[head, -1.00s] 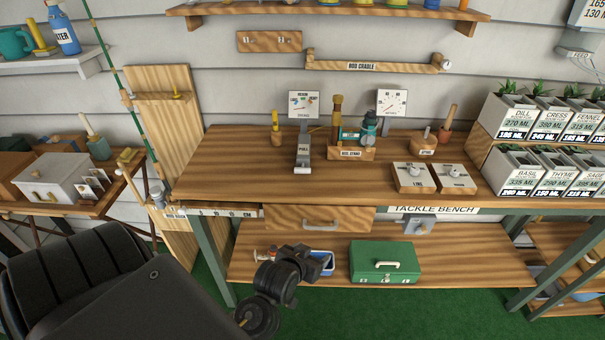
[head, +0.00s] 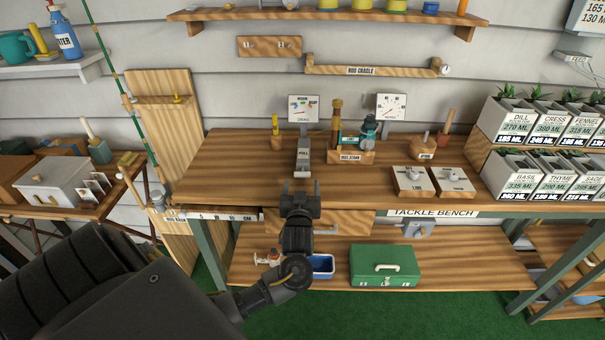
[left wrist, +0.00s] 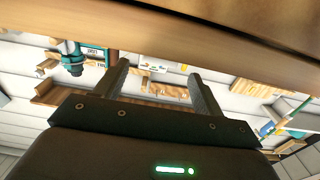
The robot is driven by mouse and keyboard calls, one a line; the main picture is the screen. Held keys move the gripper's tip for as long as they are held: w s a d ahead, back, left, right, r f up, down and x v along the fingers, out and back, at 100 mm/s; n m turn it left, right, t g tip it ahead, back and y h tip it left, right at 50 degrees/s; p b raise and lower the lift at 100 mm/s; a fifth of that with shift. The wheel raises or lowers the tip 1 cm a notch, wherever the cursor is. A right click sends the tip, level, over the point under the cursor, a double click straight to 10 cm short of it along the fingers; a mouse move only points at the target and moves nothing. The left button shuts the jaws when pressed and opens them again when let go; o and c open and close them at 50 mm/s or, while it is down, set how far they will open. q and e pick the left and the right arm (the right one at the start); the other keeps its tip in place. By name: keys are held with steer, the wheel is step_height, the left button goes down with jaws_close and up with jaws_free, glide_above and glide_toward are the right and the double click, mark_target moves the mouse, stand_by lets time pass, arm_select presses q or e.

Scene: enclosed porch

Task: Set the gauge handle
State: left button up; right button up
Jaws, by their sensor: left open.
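The drag gauge (head: 303,110) stands upright at the back of the tackle bench, with a small coloured dial face. Below it is a grey handle marked PULL (head: 303,154), which reaches toward the bench's front. My left gripper (head: 300,184) is open and empty at the bench's front edge, just in front of the handle and apart from it. In the left wrist view its two fingers (left wrist: 158,70) are spread with nothing between them. The handle cannot be made out in that view. My right gripper is not in view.
A second dial (head: 391,107) stands to the right, behind two wooden blocks with knobs (head: 412,180). The reel stand (head: 351,157) is close right of the handle. A drawer (head: 345,222) is under the bench top; a green box (head: 384,265) sits on the shelf below.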

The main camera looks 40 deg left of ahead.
mark_target(302, 176)
arm_select(q)
steer(key=x, duration=0.6)
steer(key=shift+w+p, duration=0.1)
steer(key=shift+p, duration=0.2)
steer(key=c, duration=1.4)
steer(key=p+v, duration=0.3)
steer(key=v, duration=0.1)
steer(key=shift+s+d+r, duration=0.1)
steer(key=shift+s+d, duration=0.1)
steer(key=shift+s, duration=0.05)
steer(key=shift+s+d, duration=0.2)
steer(key=shift+s, duration=0.1)
steer(key=shift+f, duration=0.25)
steer(key=o, duration=1.4)
steer(key=shift+r, duration=0.15)
